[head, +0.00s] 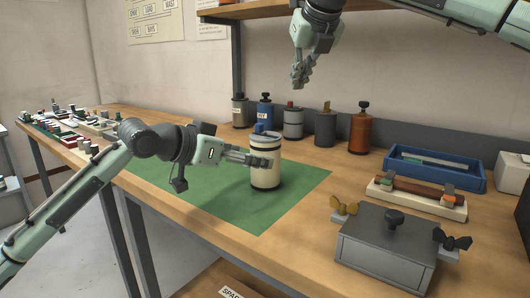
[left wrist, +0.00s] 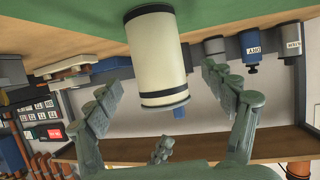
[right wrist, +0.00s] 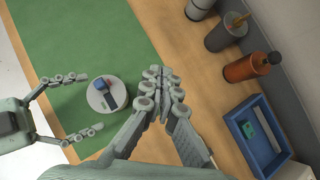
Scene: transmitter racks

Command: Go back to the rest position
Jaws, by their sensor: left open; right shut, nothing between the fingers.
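My left gripper (head: 249,158) is at the cream canister (head: 265,172), which stands upright on the green mat (head: 225,205). In the left wrist view the canister (left wrist: 158,62) lies between the spread fingers (left wrist: 175,95), with gaps at both sides, so the gripper is open. My right gripper (head: 298,80) hangs in the air above the back of the bench, its fingers together and empty. In the right wrist view its closed fingers (right wrist: 160,88) show over the mat, and the canister's top (right wrist: 106,92) with a blue part is to their left.
Several canisters (head: 293,122) stand in a row along the back wall. A blue tray (head: 434,170), a block with a wooden bar (head: 416,196) and a grey box with wing nuts (head: 385,250) are at the right. Small parts (head: 75,122) lie at the far left. A shelf is above.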

